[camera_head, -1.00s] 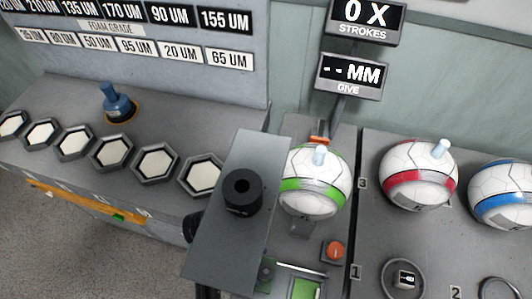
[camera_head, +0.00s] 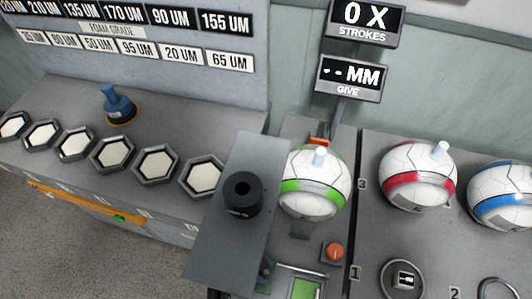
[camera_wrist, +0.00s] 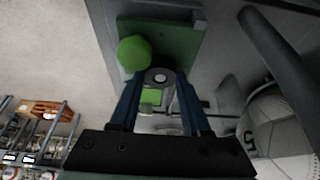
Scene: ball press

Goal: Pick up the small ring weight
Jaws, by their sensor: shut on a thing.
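In the wrist view my gripper (camera_wrist: 162,84) has its two blue fingers closed around a small round grey piece with a hole, which looks like the small ring weight (camera_wrist: 160,76). A green ball-like knob (camera_wrist: 135,53) is just to its upper left, over a dark green plate (camera_wrist: 178,42). In the head view the ring and most of my gripper are hidden behind the flat grey plate (camera_head: 222,245). A larger black ring-shaped cylinder (camera_head: 242,193) stands on that plate.
A white ball with a green band (camera_head: 313,183) sits right of the plate. Red-banded (camera_head: 417,176) and blue-banded (camera_head: 502,196) balls stand farther right. An orange button (camera_head: 334,252) is in front. Hexagonal pads (camera_head: 155,166) and a blue-handled stamp (camera_head: 118,105) are on the left bench.

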